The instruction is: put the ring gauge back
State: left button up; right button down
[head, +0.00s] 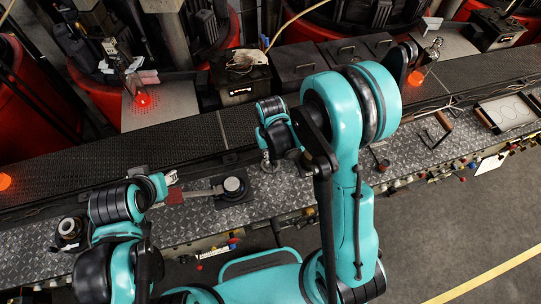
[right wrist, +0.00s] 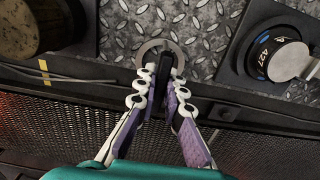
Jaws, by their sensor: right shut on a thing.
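The ring gauge is a thin metal ring (right wrist: 155,49) with a short black handle (right wrist: 153,68). My right gripper (right wrist: 154,82) is shut on the handle, with the ring beyond its fingertips over the tread plate. I cannot tell if the ring touches the plate. In the head view the right gripper (head: 268,157) is small and dark, partly hidden by my arm, and the ring (head: 267,166) shows below it. My left gripper (head: 171,178) is above the bench at the left; its opening is unclear.
A round dial gauge (head: 234,187) on a black base lies left of the right gripper; it also shows in the right wrist view (right wrist: 282,58). A dark cylinder (right wrist: 32,25) stands on the other side. A dark belt (head: 80,174) runs behind the tread-plate bench (head: 285,190).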

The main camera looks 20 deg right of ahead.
jog(key=shift+f, duration=0.1)
jog(key=shift+f, duration=0.15)
jog(key=c, duration=1.6)
grip_release()
jog(key=shift+r, duration=0.35)
notch_tip(320, 180, up, 11)
jog(key=p, duration=0.2)
jog(key=s+d+r+t, duration=0.1)
jog(key=s+r+t, duration=0.1)
jog(key=s+r, duration=0.1)
jog(key=s+d+r+t, duration=0.2)
jog(key=s+r, duration=0.2)
jog(key=s+d+r+t, duration=0.1)
jog(key=s+r+t, duration=0.2)
jog(key=r, duration=0.1)
jog(key=shift+s+d+r, duration=0.15)
jog(key=shift+d+r, duration=0.1)
jog(key=shift+d, duration=0.1)
